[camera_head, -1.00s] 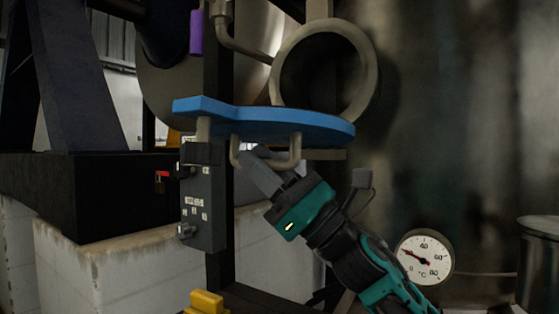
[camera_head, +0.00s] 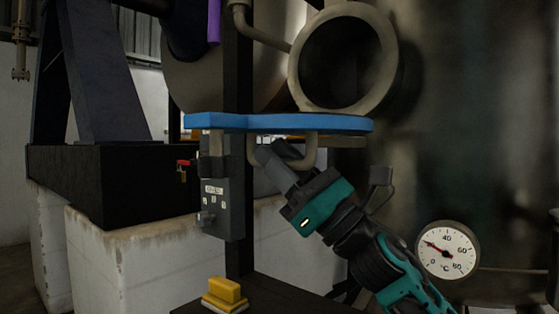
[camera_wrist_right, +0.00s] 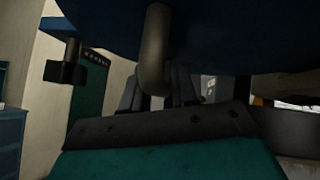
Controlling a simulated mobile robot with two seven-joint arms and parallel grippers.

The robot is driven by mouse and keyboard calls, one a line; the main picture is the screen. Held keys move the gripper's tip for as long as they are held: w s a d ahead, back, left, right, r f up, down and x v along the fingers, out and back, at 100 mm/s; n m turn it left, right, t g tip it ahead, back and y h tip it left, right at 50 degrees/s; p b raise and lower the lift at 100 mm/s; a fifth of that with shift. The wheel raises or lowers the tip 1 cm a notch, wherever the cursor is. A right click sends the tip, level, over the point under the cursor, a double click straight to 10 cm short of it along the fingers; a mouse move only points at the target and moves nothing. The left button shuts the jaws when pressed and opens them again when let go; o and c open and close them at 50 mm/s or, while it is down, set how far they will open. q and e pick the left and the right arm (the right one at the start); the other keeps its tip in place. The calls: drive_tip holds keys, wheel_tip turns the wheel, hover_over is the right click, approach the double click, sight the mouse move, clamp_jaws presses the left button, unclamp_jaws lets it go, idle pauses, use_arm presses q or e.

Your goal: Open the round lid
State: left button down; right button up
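The round blue lid (camera_head: 278,123) hangs swung down below the round opening (camera_head: 347,59), and is seen nearly edge-on and level. The opening is uncovered and dark inside. A beige U-shaped handle (camera_head: 311,150) sticks down from the lid's underside. My right gripper (camera_head: 280,158) is at the handle under the lid, its fingers apart. In the right wrist view the handle (camera_wrist_right: 153,58) comes down in front of the two fingers (camera_wrist_right: 157,92), and the lid's dark blue underside (camera_wrist_right: 225,30) fills the top. Whether the fingers touch the handle is unclear. My left gripper is not in view.
A grey switch box (camera_head: 220,190) on a dark post stands left of my right gripper. A dial gauge (camera_head: 447,250) is at the lower right. A yellow block (camera_head: 225,293) lies low in front. A large tank wall (camera_head: 470,130) fills the right.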

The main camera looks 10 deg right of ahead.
drive_tip(key=shift+o, duration=0.9)
drive_tip(key=shift+f, duration=0.1)
drive_tip(key=shift+f, duration=0.1)
use_arm(q)
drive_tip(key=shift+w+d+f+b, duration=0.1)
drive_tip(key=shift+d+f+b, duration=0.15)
drive_tip(key=shift+b, duration=0.45)
use_arm(e)
drive_tip(key=v, duration=1.2)
drive_tip(key=shift+s+d+f, duration=0.2)
drive_tip(key=shift+d, duration=0.05)
